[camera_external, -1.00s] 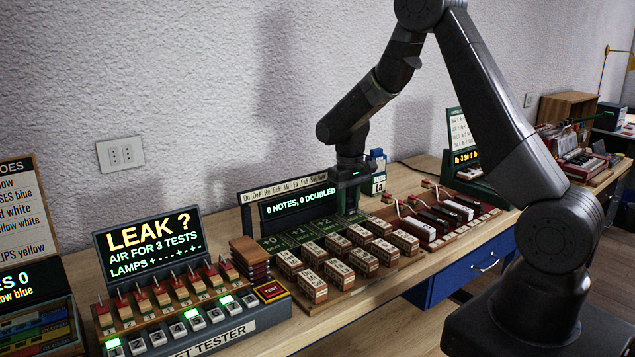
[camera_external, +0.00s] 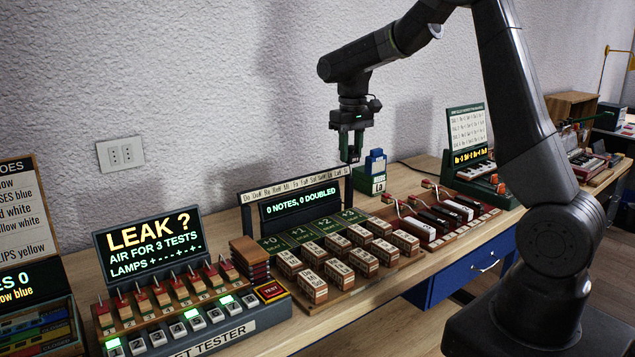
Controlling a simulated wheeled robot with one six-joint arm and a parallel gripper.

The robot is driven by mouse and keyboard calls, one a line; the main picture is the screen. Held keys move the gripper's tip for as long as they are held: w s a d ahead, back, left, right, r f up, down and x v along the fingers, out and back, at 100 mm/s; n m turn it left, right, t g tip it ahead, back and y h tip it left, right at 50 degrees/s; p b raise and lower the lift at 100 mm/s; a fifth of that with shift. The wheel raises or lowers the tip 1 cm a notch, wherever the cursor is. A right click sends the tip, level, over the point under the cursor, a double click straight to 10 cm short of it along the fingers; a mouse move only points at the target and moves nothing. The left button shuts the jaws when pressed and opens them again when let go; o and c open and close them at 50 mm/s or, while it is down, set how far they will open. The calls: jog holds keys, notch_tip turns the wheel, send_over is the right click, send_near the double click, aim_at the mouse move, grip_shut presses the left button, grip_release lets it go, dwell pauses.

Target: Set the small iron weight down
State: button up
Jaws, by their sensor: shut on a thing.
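My gripper (camera_external: 351,152) points down, raised above the back of the bench near the right end of the note display (camera_external: 302,205). It is shut on a small dark piece, the iron weight (camera_external: 353,156), which shows only partly between the fingers. The weight is held in the air, with the top bar of the display below it. Its exact shape is too small to tell.
A box marked "La" (camera_external: 371,184) with a blue block (camera_external: 375,160) on top stands just right of my gripper. Several lettered blocks (camera_external: 345,255) fill a board in front. Piano keys (camera_external: 440,215) lie to the right, and a lamp tester (camera_external: 215,342) stands at left.

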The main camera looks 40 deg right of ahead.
jog(key=w+d+b, duration=0.3)
jog(key=w+d, duration=0.1)
jog(key=d, duration=0.3)
jog(key=w+d+b, duration=0.2)
jog(key=w+d, duration=0.3)
jog(key=d, duration=0.2)
jog(key=f, duration=0.8)
jog(key=f+p, duration=0.1)
jog(key=f, duration=0.8)
jog(key=shift+s+d+f, duration=0.1)
jog(key=shift+s+d, duration=0.05)
jog(key=shift+d, duration=0.05)
jog(key=shift+f+p, duration=0.35)
jog(key=shift+f, duration=1.7)
jog(key=shift+f, duration=0.1)
jog(key=o, duration=0.7)
jog(key=shift+f, duration=0.15)
jog(key=o, duration=0.4)
jog(key=shift+o, duration=0.2)
